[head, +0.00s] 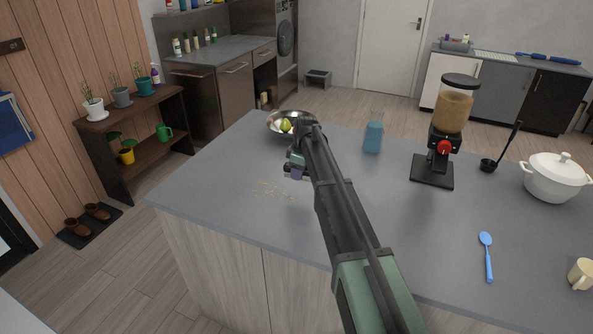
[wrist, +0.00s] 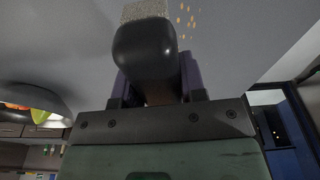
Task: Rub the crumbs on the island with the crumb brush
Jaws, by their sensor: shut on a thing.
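The crumbs (head: 272,189) lie in a small scattered patch on the grey island top (head: 225,205), near its left end. They also show in the wrist view (wrist: 186,20), just beside the brush. My gripper (head: 296,173) is above the island, a little up and right of the crumbs in the head view. In the wrist view my gripper (wrist: 153,78) is shut on the crumb brush (wrist: 144,48), which has a rounded dark body and a pale speckled end. The brush is mostly hidden in the head view. I cannot tell whether it touches the island.
A metal bowl with fruit (head: 277,126) stands just behind my gripper. A blue bottle (head: 374,138), a grinder (head: 432,170), a ladle (head: 489,165), a white pot (head: 553,180), a blue spoon (head: 488,260) and a mug (head: 581,274) stand or lie farther right. The top around the crumbs is clear.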

